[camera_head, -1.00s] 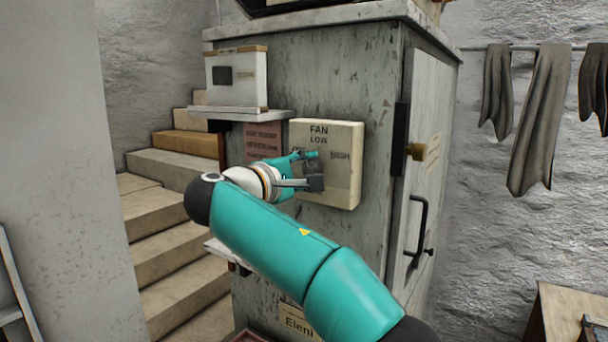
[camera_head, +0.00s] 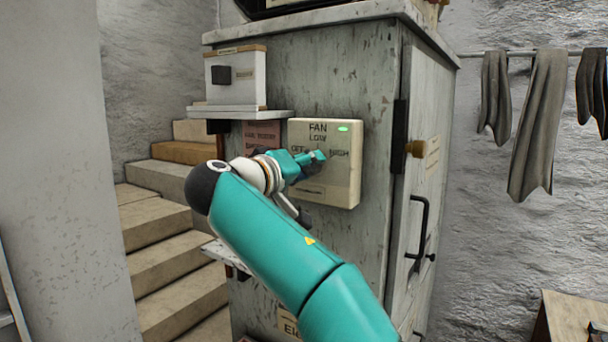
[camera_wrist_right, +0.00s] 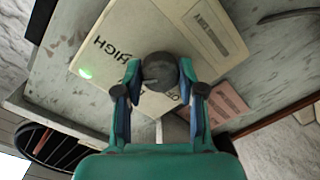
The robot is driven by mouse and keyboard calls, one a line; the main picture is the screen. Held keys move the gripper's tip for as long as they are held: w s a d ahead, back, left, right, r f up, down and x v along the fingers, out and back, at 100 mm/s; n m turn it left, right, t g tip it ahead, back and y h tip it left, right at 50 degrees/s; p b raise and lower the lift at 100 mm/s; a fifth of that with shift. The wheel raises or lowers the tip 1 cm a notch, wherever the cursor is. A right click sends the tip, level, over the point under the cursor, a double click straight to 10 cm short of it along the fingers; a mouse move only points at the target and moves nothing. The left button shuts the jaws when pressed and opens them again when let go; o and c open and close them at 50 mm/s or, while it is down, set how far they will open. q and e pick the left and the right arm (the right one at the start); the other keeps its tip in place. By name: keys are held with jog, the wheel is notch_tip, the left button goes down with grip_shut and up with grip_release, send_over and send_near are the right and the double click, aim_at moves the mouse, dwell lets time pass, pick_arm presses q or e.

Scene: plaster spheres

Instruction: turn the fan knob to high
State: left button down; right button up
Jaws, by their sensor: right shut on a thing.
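The fan control box (camera_head: 338,187) is a cream panel on the side of the grey cabinet, lettered FAN, LOW, OFF and HIGH. A green light (camera_head: 343,129) glows at its upper right, and shows in the wrist view too (camera_wrist_right: 86,72). The dark round fan knob (camera_wrist_right: 160,72) sits between the fingers of my right gripper (camera_wrist_right: 160,92), which is shut on it. In the head view the right gripper (camera_head: 312,164) covers most of the knob, so the knob's pointer cannot be read. My left gripper is not in view.
A white box (camera_head: 235,82) stands on a small shelf left of the panel. Stone steps (camera_head: 170,240) lie at left; cloths (camera_head: 540,120) hang at right.

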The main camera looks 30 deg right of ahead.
jog(key=m, duration=0.1)
jog(key=m+b, duration=0.1)
jog(key=m, duration=0.2)
jog(key=shift+f+m+b, duration=0.25)
jog(key=shift+m+b, duration=0.05)
jog(key=shift+m, duration=0.1)
dwell(0.4)
jog(key=o, duration=1.1)
jog(key=shift+r, duration=0.1)
jog(key=shift+o, duration=0.2)
jog(key=shift+r, duration=0.1)
jog(key=shift+s+a, duration=0.2)
jog(key=shift+a, duration=0.2)
jog(key=v, duration=1.1)
